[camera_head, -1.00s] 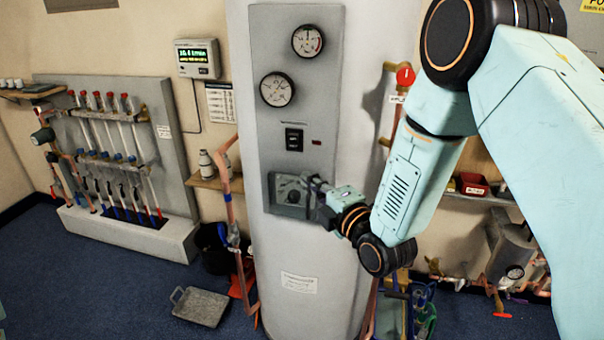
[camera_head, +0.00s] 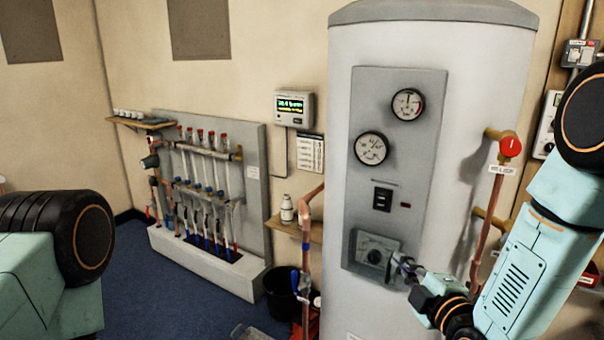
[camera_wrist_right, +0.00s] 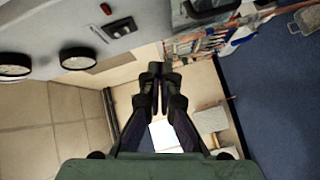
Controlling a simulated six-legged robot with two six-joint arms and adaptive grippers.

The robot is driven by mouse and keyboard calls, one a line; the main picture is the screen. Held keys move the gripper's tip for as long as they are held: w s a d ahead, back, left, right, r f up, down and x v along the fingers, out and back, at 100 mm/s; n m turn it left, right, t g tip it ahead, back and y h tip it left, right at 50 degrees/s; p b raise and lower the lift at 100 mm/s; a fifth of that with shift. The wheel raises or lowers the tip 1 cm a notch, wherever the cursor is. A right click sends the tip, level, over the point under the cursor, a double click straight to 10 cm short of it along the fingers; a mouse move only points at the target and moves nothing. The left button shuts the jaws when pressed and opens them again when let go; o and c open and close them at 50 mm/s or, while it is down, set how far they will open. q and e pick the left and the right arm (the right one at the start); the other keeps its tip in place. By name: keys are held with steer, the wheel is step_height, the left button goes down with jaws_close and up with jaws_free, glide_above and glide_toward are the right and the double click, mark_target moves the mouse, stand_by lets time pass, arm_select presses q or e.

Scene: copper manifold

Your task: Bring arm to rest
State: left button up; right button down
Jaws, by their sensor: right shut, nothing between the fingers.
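My right arm comes in from the right side of the head view. Its gripper (camera_head: 404,266) is in front of the right edge of the grey control box (camera_head: 365,262) low on the tank's panel; whether it touches cannot be told. In the right wrist view the gripper's fingers (camera_wrist_right: 156,75) are together with nothing between them. A part of my left arm (camera_head: 50,265) shows at the lower left of the head view, but its gripper is out of view.
The tall white tank (camera_head: 450,90) stands close to my right arm, with gauges and a red-knobbed pipe (camera_head: 508,146) at its right. A manifold board (camera_head: 255,150) with copper pipes stands left. A black bucket (camera_head: 283,293) is on the blue floor (camera_head: 190,300), which is mostly clear.

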steer(key=s+f+m+g+h+b, duration=0.1)
steer(key=s+f+m+g+b, duration=0.1)
steer(key=s+f+m+g, duration=0.5)
steer(key=s+f+m+h+b, duration=0.1)
steer(key=s+f+m, duration=0.3)
steer(key=f, duration=0.8)
steer(key=s+f+m+g+b, duration=0.3)
steer(key=s+f, duration=0.6)
steer(key=s, duration=0.4)
steer(key=s+f+m+g+h+b, duration=0.1)
steer(key=s+f+m+g+b, duration=0.2)
steer(key=s+f+g+b, duration=0.3)
steer(key=s+f, duration=0.4)
steer(key=s, duration=0.4)
steer(key=shift+d+f, duration=0.3)
